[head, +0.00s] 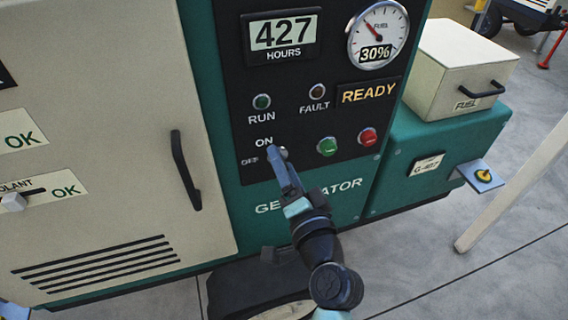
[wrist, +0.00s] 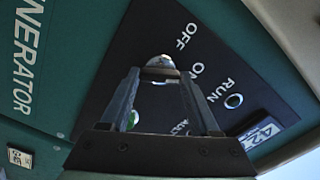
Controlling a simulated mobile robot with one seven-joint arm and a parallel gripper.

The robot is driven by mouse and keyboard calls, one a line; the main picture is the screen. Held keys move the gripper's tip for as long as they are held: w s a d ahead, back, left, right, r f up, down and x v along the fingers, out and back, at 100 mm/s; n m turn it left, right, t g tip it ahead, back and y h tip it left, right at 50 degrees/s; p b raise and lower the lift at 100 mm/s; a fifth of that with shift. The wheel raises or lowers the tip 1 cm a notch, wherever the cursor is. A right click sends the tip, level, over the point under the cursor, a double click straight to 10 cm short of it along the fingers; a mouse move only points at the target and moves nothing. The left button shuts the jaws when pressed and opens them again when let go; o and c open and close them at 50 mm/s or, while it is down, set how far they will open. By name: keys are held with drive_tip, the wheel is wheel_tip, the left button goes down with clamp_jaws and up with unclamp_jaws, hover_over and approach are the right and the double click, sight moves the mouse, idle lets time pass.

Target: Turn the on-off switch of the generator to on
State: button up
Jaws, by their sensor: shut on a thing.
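The generator (head: 222,120) has a black control panel with the words ON and OFF at its lower left. The on-off switch (head: 284,153) is a small grey knob beside these words, mostly hidden behind my fingers in the head view. In the wrist view the switch (wrist: 160,62) shows as a pale rounded knob between my fingertips. My gripper (head: 277,156) is shut on the switch; its two fingers (wrist: 160,74) reach it from either side. Which word the switch points to cannot be told.
A green button (head: 327,146) and a red button (head: 367,137) sit right of the switch. The panel shows 427 hours, a 30% gauge (head: 378,33) and READY (head: 368,93). A door handle (head: 185,170) stands out at left. A beige box (head: 455,75) and a slanted post stand at right.

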drive_tip(key=o, duration=1.4)
drive_tip(key=shift+c, duration=0.2)
drive_tip(key=v, duration=1.3)
drive_tip(key=shift+r, duration=0.15)
